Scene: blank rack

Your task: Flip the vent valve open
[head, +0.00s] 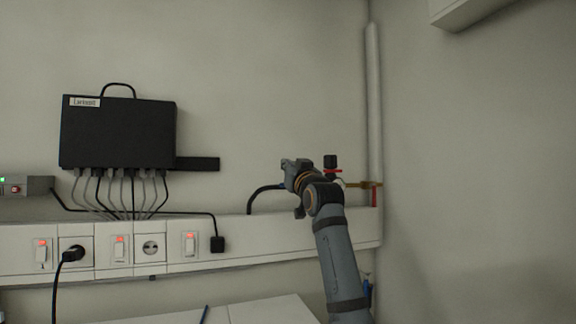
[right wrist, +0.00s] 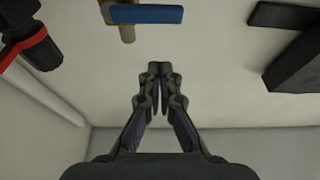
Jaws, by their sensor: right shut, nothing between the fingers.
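A blue lever (right wrist: 147,14) on a brass fitting (right wrist: 127,32) shows at the top of the right wrist view. In the head view my right arm hides it. A black valve knob with a red ring (head: 331,163) stands just right of my right gripper (head: 290,164) in the head view; it also shows at the upper left of the right wrist view (right wrist: 35,42). No label shows which is the vent valve. My right gripper is shut and empty, its fingertips (right wrist: 158,72) appearing apart from the lever and the knob. My left gripper is out of view.
A black box (head: 118,132) with several cables hangs on the wall at left, a black bar (head: 197,164) beside it. A white trunking (head: 275,228) with sockets and switches runs below. A vertical white pipe (head: 374,100) stands at the corner. A black hose (head: 262,190) curves near my gripper.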

